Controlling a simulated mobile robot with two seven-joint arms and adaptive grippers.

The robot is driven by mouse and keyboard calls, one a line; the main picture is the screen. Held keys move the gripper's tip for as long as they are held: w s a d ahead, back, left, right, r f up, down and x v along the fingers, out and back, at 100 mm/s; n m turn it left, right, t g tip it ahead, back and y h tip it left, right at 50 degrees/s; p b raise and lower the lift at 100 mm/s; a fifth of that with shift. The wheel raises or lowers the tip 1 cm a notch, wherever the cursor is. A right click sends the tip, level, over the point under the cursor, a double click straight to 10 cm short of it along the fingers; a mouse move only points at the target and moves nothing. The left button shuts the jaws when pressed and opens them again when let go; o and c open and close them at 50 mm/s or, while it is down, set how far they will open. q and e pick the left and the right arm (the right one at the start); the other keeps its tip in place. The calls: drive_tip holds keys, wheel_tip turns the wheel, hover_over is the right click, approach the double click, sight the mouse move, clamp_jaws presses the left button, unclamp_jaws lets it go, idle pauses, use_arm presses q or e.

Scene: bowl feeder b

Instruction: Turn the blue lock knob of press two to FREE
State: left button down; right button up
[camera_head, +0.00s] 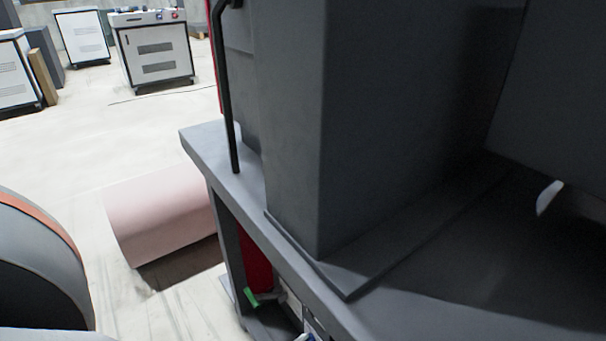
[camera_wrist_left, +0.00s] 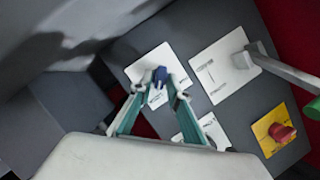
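The blue lock knob (camera_wrist_left: 160,76) sits on a white label plate (camera_wrist_left: 145,64) on the dark grey panel in the left wrist view. My left gripper (camera_wrist_left: 160,84) reaches toward it, with its two teal fingers converging on either side of the knob. The gap between the fingertips is narrow, about the knob's width. I cannot tell whether they touch it. The plate's lettering is too small to read, so the knob's setting is unclear. The head view does not clearly show the knob, and my right gripper is in neither view.
To the right of the knob, a grey lever (camera_wrist_left: 275,66) stands out from another white plate (camera_wrist_left: 220,65). A red button (camera_wrist_left: 283,132) sits on a yellow plate (camera_wrist_left: 266,124). In the head view, the grey bench edge (camera_head: 215,160) is close, with a pink roll (camera_head: 160,215) on the floor beyond.

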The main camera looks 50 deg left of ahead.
use_arm(q)
drive_tip(key=shift+w+a+r, duration=0.1)
drive_tip(key=shift+w+r, duration=0.05)
drive_tip(key=shift+r, duration=0.05)
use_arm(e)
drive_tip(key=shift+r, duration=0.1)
use_arm(q)
drive_tip(key=shift+w+a+n+h, duration=0.1)
drive_tip(key=shift+a+n+h, duration=0.15)
drive_tip(key=shift+n+h, duration=1.45)
drive_tip(key=shift+a+n+h, duration=0.2)
drive_tip(key=shift+n+h, duration=0.75)
drive_tip(key=shift+n, duration=1.4)
drive_tip(key=shift+w+a+n+h, duration=0.1)
drive_tip(key=shift+a+n+h, duration=0.15)
drive_tip(key=shift+n+h, duration=1.45)
drive_tip(key=shift+n, duration=0.45)
